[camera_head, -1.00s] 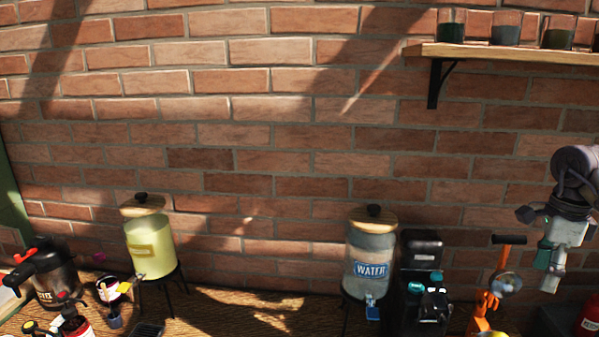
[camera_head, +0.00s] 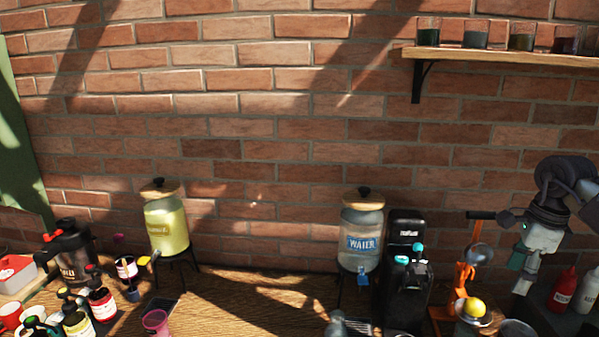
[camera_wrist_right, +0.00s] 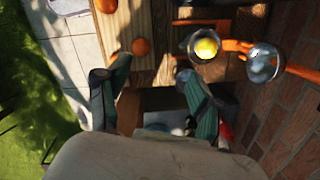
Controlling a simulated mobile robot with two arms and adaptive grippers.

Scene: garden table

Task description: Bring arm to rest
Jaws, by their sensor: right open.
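My right gripper (camera_head: 524,265) hangs at the right of the head view, above the table's right part and just right of the orange citrus press (camera_head: 464,270). In the right wrist view my right gripper (camera_wrist_right: 155,100) has its two teal-padded fingers spread wide apart with nothing between them. Beyond the fingers lie the wooden table (camera_wrist_right: 150,25) and a loose orange (camera_wrist_right: 141,47). My left gripper is not in view.
A lemon (camera_head: 474,307) sits at the press. Left of it stand a black machine (camera_head: 408,265), a water dispenser (camera_head: 362,235) and a yellow drink dispenser (camera_head: 166,225). Bottles (camera_head: 563,290) stand at the right. A brick wall (camera_head: 270,120) and shelf (camera_head: 510,57) rise behind.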

